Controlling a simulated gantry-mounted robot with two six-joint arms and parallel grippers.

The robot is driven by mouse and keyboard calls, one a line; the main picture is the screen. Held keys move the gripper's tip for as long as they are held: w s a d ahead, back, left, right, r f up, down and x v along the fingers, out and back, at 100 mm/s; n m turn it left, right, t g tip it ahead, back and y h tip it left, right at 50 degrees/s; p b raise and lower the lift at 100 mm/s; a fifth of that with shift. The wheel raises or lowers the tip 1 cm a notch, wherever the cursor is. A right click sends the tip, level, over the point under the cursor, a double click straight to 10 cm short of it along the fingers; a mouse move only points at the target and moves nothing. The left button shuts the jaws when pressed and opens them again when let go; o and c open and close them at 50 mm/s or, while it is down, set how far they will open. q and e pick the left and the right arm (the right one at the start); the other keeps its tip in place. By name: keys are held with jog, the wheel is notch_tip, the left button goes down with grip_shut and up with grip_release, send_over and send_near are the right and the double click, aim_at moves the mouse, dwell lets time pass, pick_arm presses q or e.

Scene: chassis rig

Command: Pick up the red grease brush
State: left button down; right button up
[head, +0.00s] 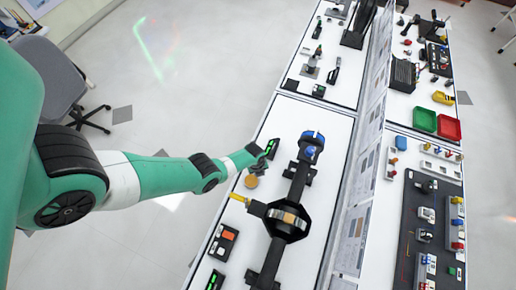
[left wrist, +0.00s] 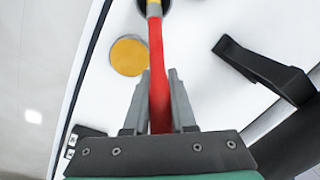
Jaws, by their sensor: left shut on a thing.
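The red grease brush (left wrist: 159,50) shows in the left wrist view as a red handle with a yellow band towards its far end. My left gripper (left wrist: 160,76) is shut on the red handle, one grey finger on each side. A dark round shape at the top edge partly shows beyond the yellow band. In the head view my left gripper (head: 264,164) is over the left side of the white table, beside the black axle (head: 287,222); the brush cannot be made out there. My right gripper is in neither view.
A yellow-orange disc (left wrist: 128,55) lies close left of the brush; it also shows in the head view (head: 251,182). A black bracket (left wrist: 262,68) stands to the right. Black trays (head: 223,243) lie nearer on the white table (head: 325,125). Upright panels (head: 362,180) border its right side.

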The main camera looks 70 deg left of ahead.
pick_arm(q)
jog(key=shift+r, duration=0.1)
notch_tip(320, 180, up, 10)
jog(key=p, duration=0.9)
jog(key=shift+p, duration=0.4)
